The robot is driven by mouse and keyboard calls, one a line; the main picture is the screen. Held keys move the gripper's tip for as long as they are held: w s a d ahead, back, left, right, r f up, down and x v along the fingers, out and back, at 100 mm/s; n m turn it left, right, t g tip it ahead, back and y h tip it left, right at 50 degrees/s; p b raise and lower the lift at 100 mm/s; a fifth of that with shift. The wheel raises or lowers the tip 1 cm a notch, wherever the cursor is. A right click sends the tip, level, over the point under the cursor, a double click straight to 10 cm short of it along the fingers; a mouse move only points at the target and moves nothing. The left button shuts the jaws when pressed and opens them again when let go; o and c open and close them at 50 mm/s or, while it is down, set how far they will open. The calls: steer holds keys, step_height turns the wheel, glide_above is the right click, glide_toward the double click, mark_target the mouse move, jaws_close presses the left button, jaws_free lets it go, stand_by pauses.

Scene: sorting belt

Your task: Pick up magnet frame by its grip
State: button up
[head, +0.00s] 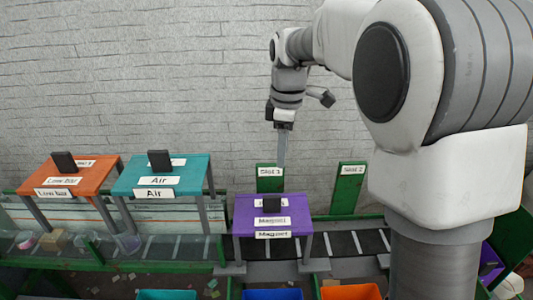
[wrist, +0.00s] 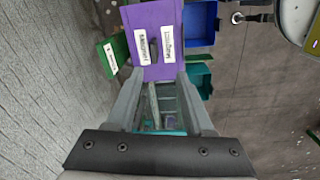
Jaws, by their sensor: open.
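The magnet frame (head: 300,210) is a purple table-like frame with grey legs and white "Magnet" labels. It stands over the belt at slot 1 in the head view. Its grip (head: 271,204) is a dark upright block on its top. In the head view my gripper (head: 282,168) hangs with its fingers down, apart from the frame and higher than its grip. In the wrist view my gripper (wrist: 160,82) is open and empty, and the purple frame (wrist: 151,18) shows beyond the fingertips. The grip (wrist: 154,46) is small and dark between the labels there.
An orange "Low bar" frame (head: 90,177) and a teal "Air" frame (head: 190,173) stand to the left. Green posts mark slot 1 (head: 270,185) and slot 2 (head: 347,190). Teal, blue (head: 272,294) and orange bins sit in front of the belt.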

mark_target(272, 195)
steer(key=w+f, duration=0.1)
steer(key=f, duration=0.5)
steer(key=w+a+f+n, duration=0.1)
steer(key=f, duration=0.6)
steer(key=w+a+f+n+p, duration=0.1)
steer(key=f, duration=0.6)
steer(key=shift+a+f+g, duration=0.1)
steer(key=shift+g, duration=0.3)
steer(key=shift+c, duration=0.3)
jaws_close()
stand_by(0.3)
